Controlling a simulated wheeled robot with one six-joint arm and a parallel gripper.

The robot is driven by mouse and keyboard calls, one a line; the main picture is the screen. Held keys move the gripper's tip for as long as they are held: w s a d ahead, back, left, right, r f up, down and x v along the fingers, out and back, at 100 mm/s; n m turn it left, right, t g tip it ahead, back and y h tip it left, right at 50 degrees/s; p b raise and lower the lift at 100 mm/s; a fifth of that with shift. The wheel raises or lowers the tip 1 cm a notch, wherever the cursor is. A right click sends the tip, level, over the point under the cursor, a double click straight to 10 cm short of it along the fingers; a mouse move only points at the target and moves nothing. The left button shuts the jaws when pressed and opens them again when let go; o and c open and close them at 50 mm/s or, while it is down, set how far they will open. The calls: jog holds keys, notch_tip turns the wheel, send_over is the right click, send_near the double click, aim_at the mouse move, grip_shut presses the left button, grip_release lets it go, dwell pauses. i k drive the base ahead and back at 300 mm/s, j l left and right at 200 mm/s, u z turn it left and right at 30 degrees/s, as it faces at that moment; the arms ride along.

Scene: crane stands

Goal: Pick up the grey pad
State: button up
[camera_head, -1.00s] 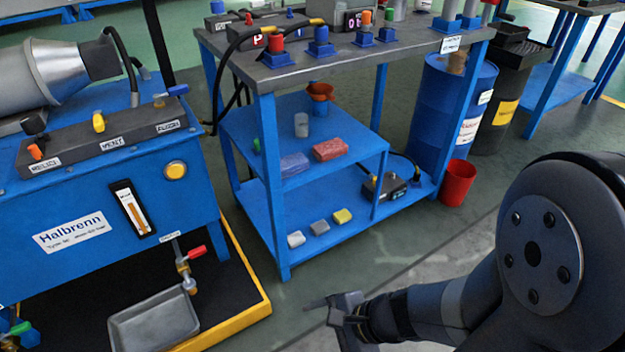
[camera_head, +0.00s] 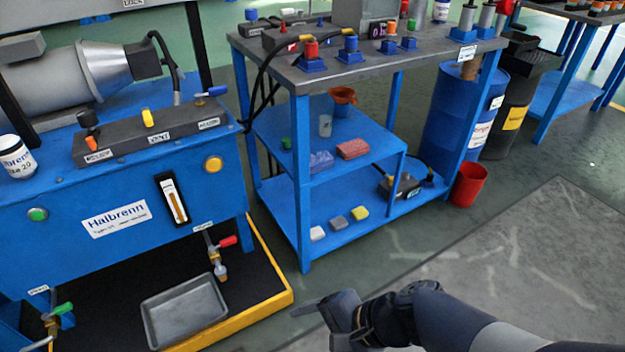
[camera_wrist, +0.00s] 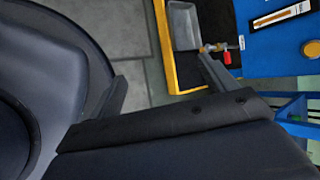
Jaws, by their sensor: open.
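The grey pad (camera_head: 338,222) is a small block on the lowest shelf of the blue stand (camera_head: 305,215). It lies between a white pad (camera_head: 317,233) on its left and a yellow pad (camera_head: 360,212) on its right. My gripper (camera_head: 318,322) is low in front of the stand, well apart from the pads, with its fingers pointing left. In the wrist view my gripper (camera_wrist: 165,85) shows its two fingers spread with nothing between them. The pads cannot be made out in the wrist view.
A blue machine (camera_head: 120,215) stands left, with a grey tray (camera_head: 186,312) in its yellow-edged base. A red bucket (camera_head: 468,185) and blue drum (camera_head: 450,125) stand right of the stand. Red and blue blocks lie on the middle shelf. Floor in front is clear.

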aim_at(337, 224)
jog(key=k, duration=0.1)
jog(key=i+l+u, duration=0.4)
jog(key=i+l, duration=0.3)
jog(key=i, duration=0.15)
